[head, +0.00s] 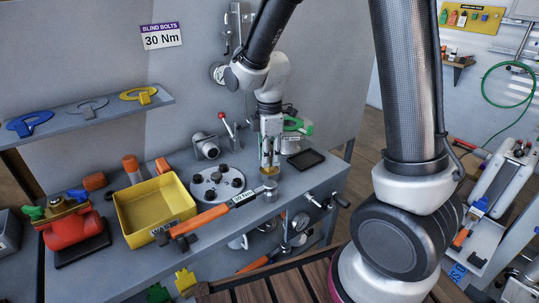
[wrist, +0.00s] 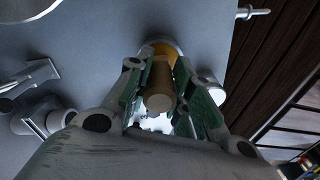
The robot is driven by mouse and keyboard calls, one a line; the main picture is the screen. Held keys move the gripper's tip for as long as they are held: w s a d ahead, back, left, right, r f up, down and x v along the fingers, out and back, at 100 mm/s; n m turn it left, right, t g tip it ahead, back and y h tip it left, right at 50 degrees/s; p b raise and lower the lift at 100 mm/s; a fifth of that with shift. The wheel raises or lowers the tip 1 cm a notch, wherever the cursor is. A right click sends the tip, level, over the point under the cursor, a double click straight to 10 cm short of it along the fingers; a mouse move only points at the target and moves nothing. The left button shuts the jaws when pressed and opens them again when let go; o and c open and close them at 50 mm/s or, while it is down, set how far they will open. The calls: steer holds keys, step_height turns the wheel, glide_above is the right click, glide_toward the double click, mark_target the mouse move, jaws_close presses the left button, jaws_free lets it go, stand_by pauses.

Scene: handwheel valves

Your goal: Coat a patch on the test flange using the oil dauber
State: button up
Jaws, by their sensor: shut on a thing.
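My gripper (head: 268,158) is shut on the oil dauber, whose brown round handle (wrist: 160,85) stands between the fingers in the wrist view. In the head view the dauber's amber lower part (head: 269,171) shows below the fingertips, right above a small grey cylindrical pot (head: 271,190). I cannot tell whether the dauber touches the pot or dips into it. The likely test flange, a round grey disc (head: 204,190) with several dark bolts, lies on the bench just left of the pot.
A torque wrench (head: 205,217) with an orange handle lies in front of the disc. A yellow bin (head: 157,213) stands to its left. A red-handled lever (head: 226,124) and a black tray (head: 306,158) are behind. A crank handle (head: 341,199) sticks out at the bench's front right.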

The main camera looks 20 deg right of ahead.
steer(key=shift+r, duration=3.45)
